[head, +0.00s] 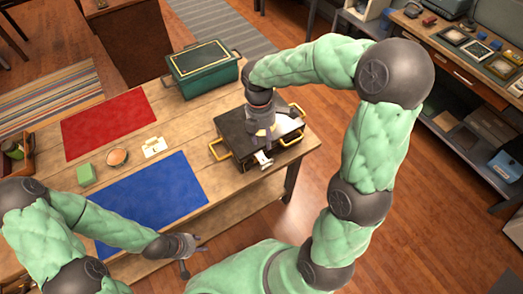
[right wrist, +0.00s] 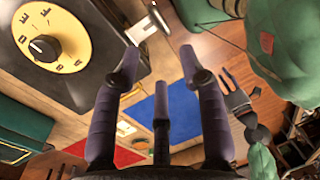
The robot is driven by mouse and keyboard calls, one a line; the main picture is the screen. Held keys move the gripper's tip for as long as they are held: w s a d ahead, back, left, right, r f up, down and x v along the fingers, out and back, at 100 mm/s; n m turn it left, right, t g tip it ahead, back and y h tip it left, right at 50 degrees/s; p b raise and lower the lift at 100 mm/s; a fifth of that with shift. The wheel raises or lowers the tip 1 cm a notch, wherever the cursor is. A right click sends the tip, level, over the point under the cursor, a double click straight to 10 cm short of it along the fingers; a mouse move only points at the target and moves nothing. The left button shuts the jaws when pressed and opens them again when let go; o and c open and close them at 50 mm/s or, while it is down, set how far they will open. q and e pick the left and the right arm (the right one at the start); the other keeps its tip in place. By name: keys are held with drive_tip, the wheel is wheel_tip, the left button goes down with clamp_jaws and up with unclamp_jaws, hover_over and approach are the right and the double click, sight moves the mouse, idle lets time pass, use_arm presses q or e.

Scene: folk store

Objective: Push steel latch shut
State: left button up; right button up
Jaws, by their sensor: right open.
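A black box (head: 231,128) with brass handles and a pale yellow round dial (right wrist: 47,42) stands at the table's right end. A pale steel latch (head: 263,160) sticks out from its front edge. The latch also shows in the right wrist view (right wrist: 140,29), beyond the fingertips and apart from them. My right gripper (head: 264,148) points down over the box's front edge, close to the latch. In the right wrist view its fingers (right wrist: 160,62) are spread, with nothing between them. My left gripper (head: 190,254) hangs by the table's front edge, fingers apart and empty.
A green lidded box (head: 203,78) stands behind the black box.

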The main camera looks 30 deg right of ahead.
drive_tip(key=b, duration=0.2)
approach(263, 158)
drive_tip(key=s+f, duration=0.4)
drive_tip(key=f, duration=0.1)
drive_tip(key=shift+a, duration=0.1)
clamp_jaws()
